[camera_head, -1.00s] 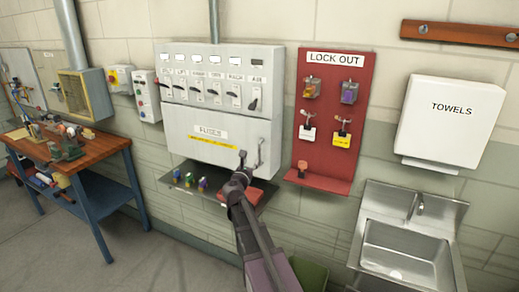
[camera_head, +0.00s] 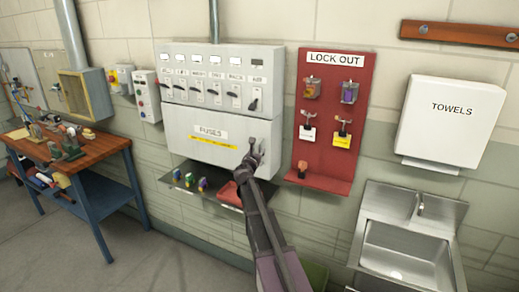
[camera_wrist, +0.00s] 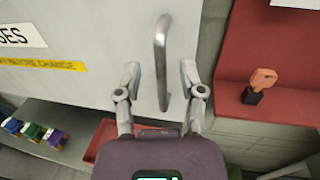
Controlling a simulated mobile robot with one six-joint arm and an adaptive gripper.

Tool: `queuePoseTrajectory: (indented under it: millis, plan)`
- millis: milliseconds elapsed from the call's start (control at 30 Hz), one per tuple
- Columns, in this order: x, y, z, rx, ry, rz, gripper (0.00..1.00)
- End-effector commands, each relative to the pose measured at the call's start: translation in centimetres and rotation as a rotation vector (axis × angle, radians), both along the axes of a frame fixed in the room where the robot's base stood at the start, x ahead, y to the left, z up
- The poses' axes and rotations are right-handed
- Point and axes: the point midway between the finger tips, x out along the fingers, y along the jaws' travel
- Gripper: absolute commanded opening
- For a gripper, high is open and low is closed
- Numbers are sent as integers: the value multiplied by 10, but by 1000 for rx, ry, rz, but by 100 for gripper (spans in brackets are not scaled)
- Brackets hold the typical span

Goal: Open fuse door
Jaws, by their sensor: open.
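The fuse door (camera_head: 207,143) is the lower white panel of the wall box, labelled FUSES with a yellow strip, and it looks closed. In the wrist view the door (camera_wrist: 95,55) fills the upper left. Its upright metal handle (camera_wrist: 161,62) stands between the two fingers of my gripper (camera_wrist: 160,78). The fingers are open, one on each side of the handle's lower part; I see a gap on both sides. In the head view my gripper (camera_head: 256,150) is at the door's right edge and hides most of the handle.
A red lock-out board (camera_head: 333,120) with a shelf is just right of the box. A dark shelf (camera_head: 217,189) with small coloured items and a red tray (camera_head: 230,196) sits below the door. A sink (camera_head: 408,247) is at right, a workbench (camera_head: 75,155) at left.

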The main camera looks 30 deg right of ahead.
Motion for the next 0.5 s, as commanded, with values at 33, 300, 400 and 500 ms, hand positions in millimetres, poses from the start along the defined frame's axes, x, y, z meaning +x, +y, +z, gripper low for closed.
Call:
queuePoseTrajectory:
  millis: [33,300,400,500]
  plan:
    - [8,-6,0,0,0,-1,51]
    - [22,-18,0,0,0,0,51]
    - [23,-20,0,0,0,0,51]
    - [23,-20,0,0,0,0,51]
